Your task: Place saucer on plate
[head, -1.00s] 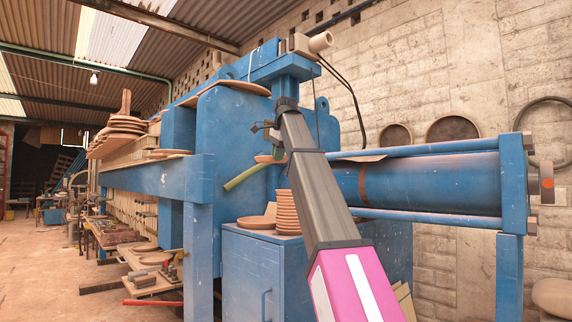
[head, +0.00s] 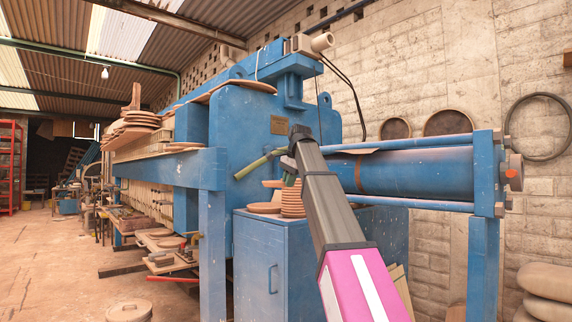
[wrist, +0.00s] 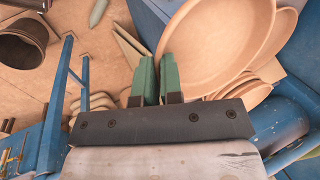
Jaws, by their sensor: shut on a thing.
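My gripper (head: 287,172) is shut on the rim of a tan saucer (head: 270,184), held beside the blue press. In the wrist view, the green fingers (wrist: 158,78) pinch the left edge of the saucer (wrist: 215,42), which looks large and round. On the blue cabinet top below, a flat tan plate (head: 263,208) lies left of a stack of plates (head: 293,205). The saucer is above this plate and close to the stack's top; I cannot tell whether it touches. My arm hides part of the stack's right side.
The blue cabinet (head: 262,262) stands under the plates, with the press frame (head: 213,240) to its left. A green hose (head: 255,164) sticks out near my gripper. The press cylinder (head: 420,175) runs to the right. The floor at left is mostly open.

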